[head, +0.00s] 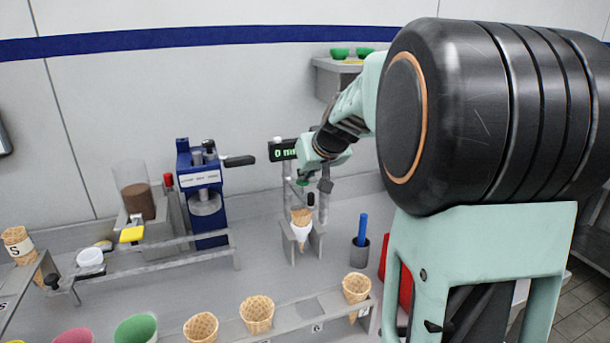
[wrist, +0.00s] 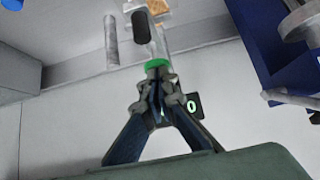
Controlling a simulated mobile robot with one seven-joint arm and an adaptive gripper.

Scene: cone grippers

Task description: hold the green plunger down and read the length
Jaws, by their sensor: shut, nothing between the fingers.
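The green plunger (head: 303,182) is at the top of the small grey measuring stand (head: 317,243), partly hidden by my arm. In the wrist view the green plunger (wrist: 156,64) is just beyond my fingertips. My gripper (wrist: 153,82) is shut and empty, its tips at or very near the green top; I cannot tell whether they press on it. A cone (head: 301,216) with a white sleeve sits in the stand below. The length display (head: 283,150) shows green digits reading 0 mm; a 0 also shows on the display in the wrist view (wrist: 192,105).
A blue press (head: 204,200) stands left of the stand. A grey cup with a blue stick (head: 361,238) stands to its right. A rack with several cones (head: 257,314) runs along the front. A wall shelf (head: 338,78) with green items is behind my arm.

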